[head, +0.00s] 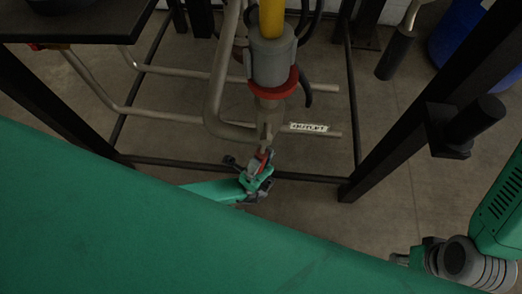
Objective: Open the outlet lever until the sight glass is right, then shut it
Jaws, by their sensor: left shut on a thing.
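The outlet lever (263,158) is a small red handle below the pipe fitting, near the white OUTLET label (309,128). My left gripper (259,170) is shut on the lever and partly covers it, so its exact angle is hard to read. The sight glass (272,18) looks like a yellow-filled upright tube at the top centre, above a grey collar and red ring; its upper end is cut off by the frame. My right gripper (402,258) shows only in part at the lower right, apart from the pipes, its fingers mostly hidden by my green body.
Grey pipes (215,90) run left and right of the centre fitting. A black frame (352,100) surrounds them, with a low crossbar behind my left gripper. Black padded posts (474,118) stand at the right, and a blue drum (465,35) at the upper right. Concrete floor lies open between.

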